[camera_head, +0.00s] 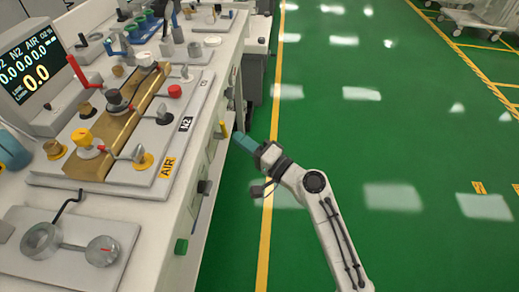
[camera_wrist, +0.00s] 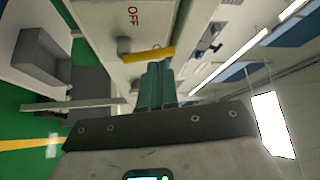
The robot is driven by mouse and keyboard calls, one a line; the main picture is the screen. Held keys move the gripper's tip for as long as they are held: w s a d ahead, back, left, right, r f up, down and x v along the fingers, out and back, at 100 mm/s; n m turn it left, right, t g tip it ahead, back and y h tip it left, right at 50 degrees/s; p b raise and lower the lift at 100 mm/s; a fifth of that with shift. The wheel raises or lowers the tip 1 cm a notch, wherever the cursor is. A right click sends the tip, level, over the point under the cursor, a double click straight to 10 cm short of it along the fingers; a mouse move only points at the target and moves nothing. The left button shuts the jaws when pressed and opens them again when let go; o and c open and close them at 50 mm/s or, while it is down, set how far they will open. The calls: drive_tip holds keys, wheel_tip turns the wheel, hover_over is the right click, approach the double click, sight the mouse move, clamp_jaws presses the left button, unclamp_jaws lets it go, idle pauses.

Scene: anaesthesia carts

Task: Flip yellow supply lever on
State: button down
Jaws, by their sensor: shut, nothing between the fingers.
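The yellow supply lever (camera_head: 223,128) is on the side face of the near cart, right of the AIR panel. In the wrist view the yellow lever (camera_wrist: 148,55) is a bar lying across the picture just beyond my fingertips, with a grey knob at its left end. A red OFF label is on the panel above it. My gripper (camera_head: 239,137) has teal fingers pressed together and empty, pointing at the lever from its right. In the wrist view my gripper (camera_wrist: 158,68) ends at the lever; I cannot tell if they touch.
The cart (camera_head: 205,165) fills the left, with knobs, a brass block (camera_head: 118,125) and a display (camera_head: 33,72) on top. A green button (camera_head: 181,247) and a dark knob (camera_head: 204,187) are on its side. Green floor (camera_head: 350,140) to the right is clear.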

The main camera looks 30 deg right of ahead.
sight(225, 128)
drive_tip(key=shift+x, duration=1.7)
drive_tip(key=shift+w, duration=0.1)
drive_tip(key=shift+w+d+r+m+p, duration=0.4)
drive_tip(key=shift+w+d+m+p, duration=0.1)
drive_tip(key=shift+p, duration=0.4)
drive_tip(key=shift+s, duration=0.1)
